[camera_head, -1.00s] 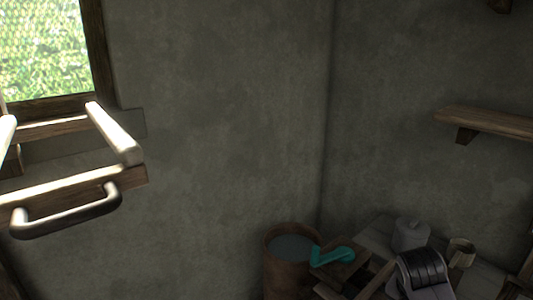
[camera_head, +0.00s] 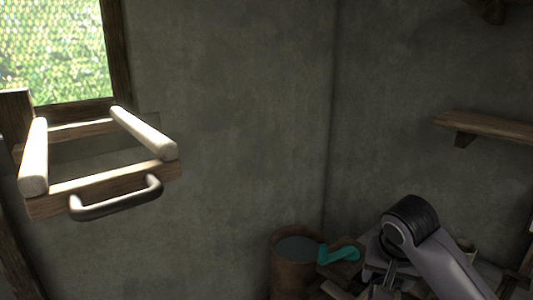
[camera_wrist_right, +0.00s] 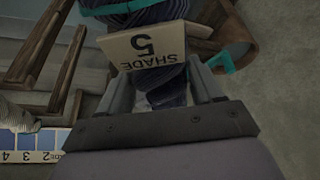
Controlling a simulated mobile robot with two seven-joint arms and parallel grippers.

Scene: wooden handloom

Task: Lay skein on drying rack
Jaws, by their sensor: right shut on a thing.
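The drying rack (camera_head: 100,180) is a wooden frame with two pale rods and a metal handle, at the left below the window in the head view. My right gripper (camera_head: 382,284) is low at the right, far from the rack. The right wrist view shows its two fingers shut on a dark blue-purple skein (camera_wrist_right: 168,92). The skein cannot be made out in the head view. My left gripper is not in view.
A round brown tub (camera_head: 292,268) with grey liquid stands in the corner, beside a teal object (camera_head: 338,254). A wooden shelf (camera_head: 485,128) juts from the right wall. A numbered card with blue patches (camera_wrist_right: 30,142) lies lower left in the wrist view. Space before the middle wall is clear.

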